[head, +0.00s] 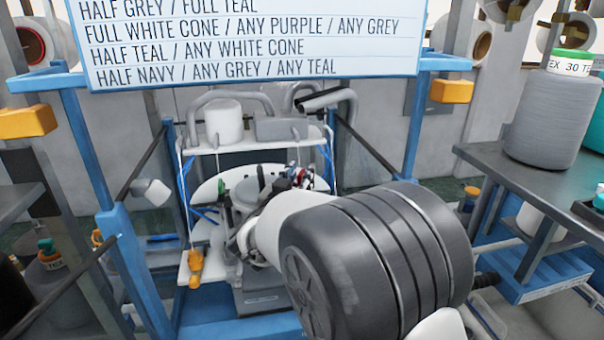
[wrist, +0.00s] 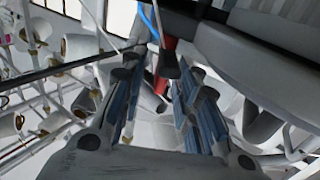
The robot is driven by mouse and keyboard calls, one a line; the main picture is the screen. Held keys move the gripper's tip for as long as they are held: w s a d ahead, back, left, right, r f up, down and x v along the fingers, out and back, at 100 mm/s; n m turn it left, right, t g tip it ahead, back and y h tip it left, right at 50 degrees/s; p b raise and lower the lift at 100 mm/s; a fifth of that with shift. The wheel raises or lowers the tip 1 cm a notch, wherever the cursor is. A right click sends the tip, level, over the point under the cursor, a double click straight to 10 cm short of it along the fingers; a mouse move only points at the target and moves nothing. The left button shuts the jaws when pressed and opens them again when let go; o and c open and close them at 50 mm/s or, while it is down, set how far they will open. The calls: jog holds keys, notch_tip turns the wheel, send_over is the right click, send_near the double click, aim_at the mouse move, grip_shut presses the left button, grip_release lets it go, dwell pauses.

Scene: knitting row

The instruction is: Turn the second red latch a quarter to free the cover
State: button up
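A small patch of red shows there among dark parts, too small to identify. I cannot make out the cover or which latch this is.
Blue posts (head: 420,120) and dark rods frame the machine on both sides. A sign board (head: 250,40) hangs above. A grey shelf (head: 520,165) with a large grey cone (head: 540,118) stands at right. A dark machine body (wrist: 265,45) sits close above the right finger.

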jog(key=shift+w+d, duration=0.15)
jog(key=shift+w, duration=0.35)
grip_shut()
